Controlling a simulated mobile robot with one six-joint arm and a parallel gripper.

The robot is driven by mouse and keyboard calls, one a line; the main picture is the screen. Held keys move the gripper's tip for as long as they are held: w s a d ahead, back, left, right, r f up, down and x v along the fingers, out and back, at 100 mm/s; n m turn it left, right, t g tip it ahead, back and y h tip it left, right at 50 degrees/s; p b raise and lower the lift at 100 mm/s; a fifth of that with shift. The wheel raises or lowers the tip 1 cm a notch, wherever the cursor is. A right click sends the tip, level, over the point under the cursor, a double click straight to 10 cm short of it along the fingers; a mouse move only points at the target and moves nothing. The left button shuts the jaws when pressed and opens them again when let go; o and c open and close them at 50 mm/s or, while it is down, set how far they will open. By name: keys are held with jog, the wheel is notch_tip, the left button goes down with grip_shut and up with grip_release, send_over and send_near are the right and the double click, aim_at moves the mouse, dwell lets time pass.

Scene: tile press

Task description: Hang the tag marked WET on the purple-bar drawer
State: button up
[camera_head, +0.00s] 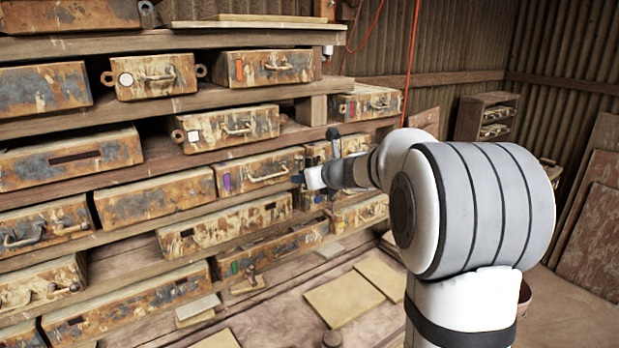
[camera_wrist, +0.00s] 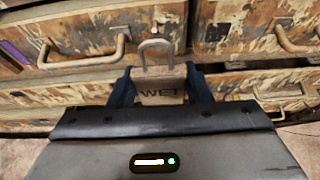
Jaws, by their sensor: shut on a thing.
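The tag marked WET (camera_wrist: 162,92) is a pale plate with a grey wire loop (camera_wrist: 155,48) standing up from its top. My gripper (camera_wrist: 161,88) is shut on it, with a dark blue finger at each side. The purple-bar drawer (camera_head: 258,172) is a rusty cream drawer with a bar handle. Its purple bar (camera_head: 226,183) is at the left of its front. In the wrist view its purple bar (camera_wrist: 16,52) is at the far left and its handle (camera_wrist: 88,60) is left of the tag, apart from the loop. In the head view my gripper is to the right of this drawer's handle.
In the wrist view another handle (camera_wrist: 298,38) is close on the right.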

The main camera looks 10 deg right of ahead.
jog(key=shift+w+a, duration=0.3)
jog(key=shift+w, duration=0.35)
jog(key=shift+w+a, duration=0.3)
jog(key=shift+w, duration=0.3)
jog(key=shift+w+a+f, duration=0.15)
jog(key=shift+w, duration=0.1)
jog(key=o, duration=1.1)
jog(key=shift+s, duration=0.1)
